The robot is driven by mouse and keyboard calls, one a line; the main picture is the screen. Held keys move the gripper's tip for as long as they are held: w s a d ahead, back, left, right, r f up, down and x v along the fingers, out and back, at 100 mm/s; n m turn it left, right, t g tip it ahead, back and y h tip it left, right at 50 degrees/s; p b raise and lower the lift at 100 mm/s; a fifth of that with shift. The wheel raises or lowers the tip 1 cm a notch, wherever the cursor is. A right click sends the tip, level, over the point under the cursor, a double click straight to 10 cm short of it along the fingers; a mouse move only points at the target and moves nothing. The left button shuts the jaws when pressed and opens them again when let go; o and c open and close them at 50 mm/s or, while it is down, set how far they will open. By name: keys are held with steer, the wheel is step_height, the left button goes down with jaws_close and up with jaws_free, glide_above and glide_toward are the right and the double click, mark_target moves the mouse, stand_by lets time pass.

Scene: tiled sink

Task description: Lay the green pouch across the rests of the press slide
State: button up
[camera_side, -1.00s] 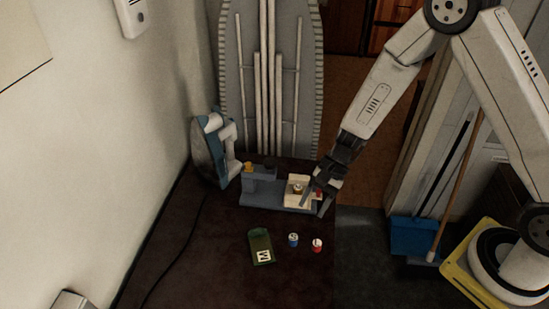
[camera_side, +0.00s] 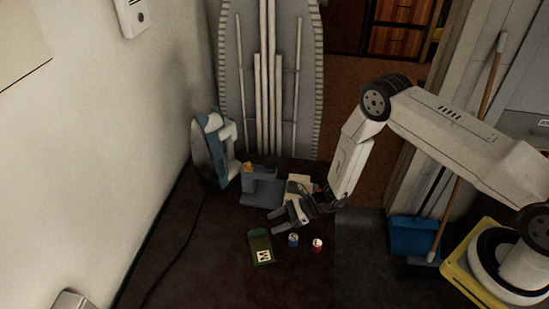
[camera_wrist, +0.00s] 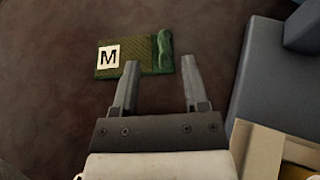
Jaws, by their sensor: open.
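The green pouch (camera_side: 260,246) lies flat on the dark surface in the side view, with a white label marked M. In the wrist view the pouch (camera_wrist: 138,55) lies beyond my fingertips, its bunched green end nearest the gap between them. My gripper (camera_side: 288,218) is open and empty, just above and right of the pouch in the side view; its two fingers (camera_wrist: 158,75) also show in the wrist view. The blue-grey press (camera_side: 262,186) stands behind, with a pale slide block (camera_side: 298,183) at its right. My gripper and arm partly hide the slide, and its rests are not clear.
A blue can (camera_side: 293,240) and a red-and-white can (camera_side: 317,245) stand right of the pouch, close to my gripper. A blue iron (camera_side: 215,150) stands on end at the left by the wall. A dark cord (camera_side: 185,250) runs along the left. Front surface is clear.

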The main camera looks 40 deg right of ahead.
mark_target(258, 228)
steer(key=shift+x, duration=1.3)
steer(key=shift+w+x, duration=0.2)
steer(key=shift+x, duration=2.4)
steer(key=shift+r, duration=0.15)
jaws_close()
